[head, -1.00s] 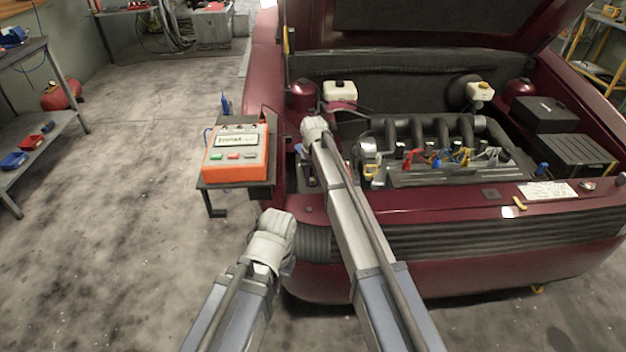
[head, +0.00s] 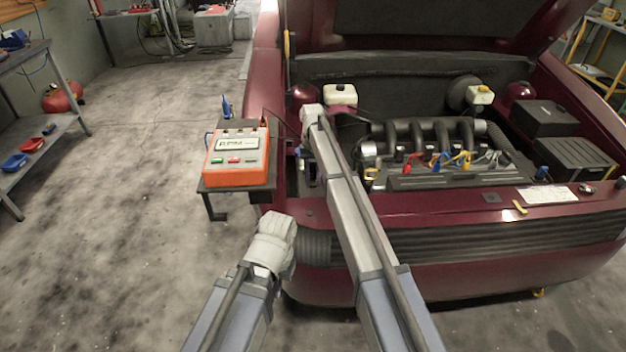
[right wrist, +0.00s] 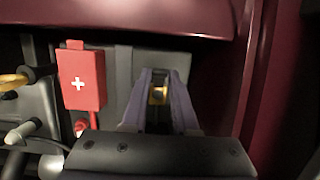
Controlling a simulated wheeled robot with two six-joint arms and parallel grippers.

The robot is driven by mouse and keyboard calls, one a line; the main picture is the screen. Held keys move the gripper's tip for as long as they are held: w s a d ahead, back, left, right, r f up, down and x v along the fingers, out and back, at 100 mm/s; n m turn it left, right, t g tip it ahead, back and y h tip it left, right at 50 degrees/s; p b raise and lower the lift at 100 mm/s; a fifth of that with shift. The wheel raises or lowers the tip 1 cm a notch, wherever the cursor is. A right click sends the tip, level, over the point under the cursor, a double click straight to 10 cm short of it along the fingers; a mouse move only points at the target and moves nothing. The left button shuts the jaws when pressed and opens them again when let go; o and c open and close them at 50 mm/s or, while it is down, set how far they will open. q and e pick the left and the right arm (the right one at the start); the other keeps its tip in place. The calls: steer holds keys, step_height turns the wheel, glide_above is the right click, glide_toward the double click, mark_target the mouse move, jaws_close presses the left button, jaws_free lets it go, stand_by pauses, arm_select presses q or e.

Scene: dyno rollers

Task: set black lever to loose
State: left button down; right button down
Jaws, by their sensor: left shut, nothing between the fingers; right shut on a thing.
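My right gripper (right wrist: 158,98) points down into the front left corner of the engine bay. In the right wrist view its fingers are shut on a small dark part, which I take to be the black lever (right wrist: 156,121); the fingers hide most of it, so its setting cannot be told. A gold-coloured piece (right wrist: 157,94) shows between the fingers. In the head view the right arm mostly covers this gripper (head: 313,172). My left gripper (head: 278,284) hangs low in front of the car, mostly behind its own arm, shut and empty.
A red cover with a white cross (right wrist: 83,80) is left of the right fingers, and the maroon car body (right wrist: 274,75) is close on the right. An orange tester (head: 238,158) stands on a stand left of the car. The engine (head: 440,150) is to the right.

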steer(key=c, duration=0.7)
jaws_free()
steer(key=shift+r, duration=0.1)
steer(key=p+v, duration=0.7)
steer(key=shift+w+r+p, duration=0.1)
steer(key=shift+r+p, duration=0.2)
steer(key=shift+p, duration=0.05)
